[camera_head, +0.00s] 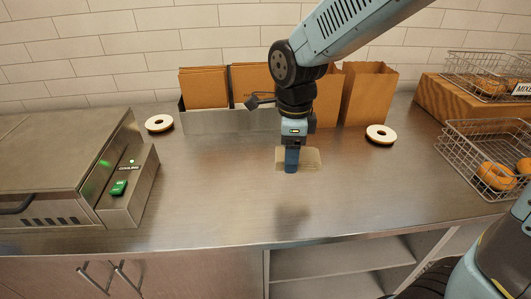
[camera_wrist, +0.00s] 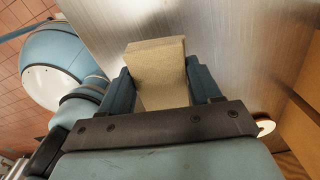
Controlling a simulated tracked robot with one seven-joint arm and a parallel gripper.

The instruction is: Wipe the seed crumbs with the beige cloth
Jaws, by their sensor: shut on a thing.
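My gripper (camera_head: 291,160) is over the middle of the steel counter, pointing down. It is shut on the beige cloth (camera_head: 312,160), a flat folded pad that shows behind and to the right of the fingers. In the wrist view the cloth (camera_wrist: 158,68) sits between the two blue fingers of my gripper (camera_wrist: 160,88). I cannot tell for sure whether the cloth touches the counter. No seed crumbs can be made out in either view.
The steel counter (camera_head: 215,190) is clear around the cloth. A grill-like appliance (camera_head: 60,170) stands left. Wire baskets (camera_head: 480,145) with bagels (camera_head: 496,176) stand right.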

